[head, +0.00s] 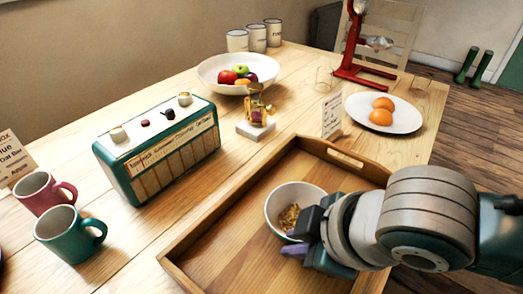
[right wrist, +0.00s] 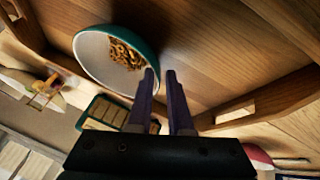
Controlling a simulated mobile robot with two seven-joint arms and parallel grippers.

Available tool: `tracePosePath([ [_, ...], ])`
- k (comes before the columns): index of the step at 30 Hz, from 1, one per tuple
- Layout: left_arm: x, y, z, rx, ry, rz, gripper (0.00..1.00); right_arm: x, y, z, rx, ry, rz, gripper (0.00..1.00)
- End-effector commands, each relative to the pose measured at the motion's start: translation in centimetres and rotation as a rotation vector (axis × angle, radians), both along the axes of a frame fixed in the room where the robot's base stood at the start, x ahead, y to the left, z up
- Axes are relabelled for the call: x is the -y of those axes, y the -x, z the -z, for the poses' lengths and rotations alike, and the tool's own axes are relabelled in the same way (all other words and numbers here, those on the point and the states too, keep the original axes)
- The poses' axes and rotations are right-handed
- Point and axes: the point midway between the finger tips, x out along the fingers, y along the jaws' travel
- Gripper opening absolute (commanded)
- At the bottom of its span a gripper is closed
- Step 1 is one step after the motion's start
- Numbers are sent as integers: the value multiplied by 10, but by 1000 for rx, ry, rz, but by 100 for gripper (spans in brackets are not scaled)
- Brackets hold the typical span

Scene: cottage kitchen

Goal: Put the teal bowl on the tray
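The teal bowl (head: 276,212), white inside with brown cereal in it, is within the walls of the wooden tray (head: 215,265), near its middle. It also shows in the right wrist view (right wrist: 92,60), where its outside is teal. My right gripper (head: 301,238) is at the bowl's near right side. In the right wrist view its two fingers (right wrist: 161,76) stand apart with a narrow gap, and the left fingertip overlaps the bowl's rim. My left gripper is not in view.
A teal radio (head: 160,150) stands left of the tray, with teal (head: 72,238) and pink (head: 44,193) mugs beyond it. The tray's left part is clear.

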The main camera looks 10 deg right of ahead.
Motion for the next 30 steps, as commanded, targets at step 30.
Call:
tracePosePath([
  [30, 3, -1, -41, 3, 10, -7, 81, 19, 43, -88, -1, 0, -1, 44],
])
